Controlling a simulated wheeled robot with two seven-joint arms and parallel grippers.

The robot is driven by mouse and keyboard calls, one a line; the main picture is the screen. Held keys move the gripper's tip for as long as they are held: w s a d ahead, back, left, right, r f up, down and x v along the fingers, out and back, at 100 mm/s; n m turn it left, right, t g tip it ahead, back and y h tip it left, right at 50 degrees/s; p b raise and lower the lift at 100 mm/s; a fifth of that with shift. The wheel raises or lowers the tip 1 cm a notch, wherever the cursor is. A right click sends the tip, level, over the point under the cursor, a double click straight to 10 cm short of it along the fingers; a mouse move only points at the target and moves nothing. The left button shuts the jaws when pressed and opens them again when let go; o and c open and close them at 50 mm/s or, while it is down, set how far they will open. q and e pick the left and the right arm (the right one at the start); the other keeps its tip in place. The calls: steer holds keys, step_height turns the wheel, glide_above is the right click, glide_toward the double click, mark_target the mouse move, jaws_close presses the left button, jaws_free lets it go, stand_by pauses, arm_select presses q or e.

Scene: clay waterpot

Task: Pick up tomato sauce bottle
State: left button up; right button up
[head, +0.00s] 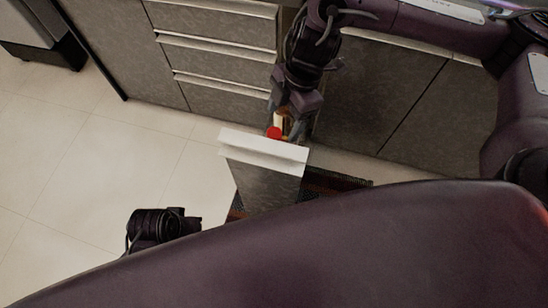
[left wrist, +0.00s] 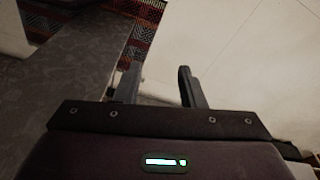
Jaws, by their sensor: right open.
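A small bottle with a red cap (head: 274,133) and a pale, brownish body is at the pulled-out drawer (head: 262,150), just behind its white top edge. It looks like the tomato sauce bottle, but its label is not readable. My right gripper (head: 285,130) reaches down from above with its fingers open around or right beside the bottle; contact cannot be told. The bottle's lower part is hidden. My left gripper (left wrist: 158,75) is open and empty in the left wrist view, over the floor and away from the bottle.
Closed grey drawers (head: 222,50) and cabinet doors (head: 372,95) stand behind the pulled-out drawer. A striped rug (head: 335,182) lies on the floor beneath it. Pale tiled floor (head: 100,160) is clear at left.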

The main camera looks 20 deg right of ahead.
mark_target(276, 131)
steer(key=shift+f, duration=0.55)
steer(key=b+x, duration=0.1)
steer(key=x, duration=0.2)
steer(key=b+x, duration=0.1)
steer(key=x, duration=0.3)
steer(key=shift+w+a+f, duration=0.15)
steer(key=shift+w+a, duration=0.05)
steer(key=shift+a, duration=0.1)
arm_select(q)
steer(key=shift+w+d+r+m+t+h, duration=0.15)
steer(key=shift+w+d+r+t+h, duration=0.15)
steer(key=shift+d, duration=0.35)
steer(key=shift+w+d+r+m+t+h, duration=0.15)
steer(key=shift+d+r+t, duration=0.2)
steer(key=shift+d, duration=0.25)
arm_select(e)
jaws_close()
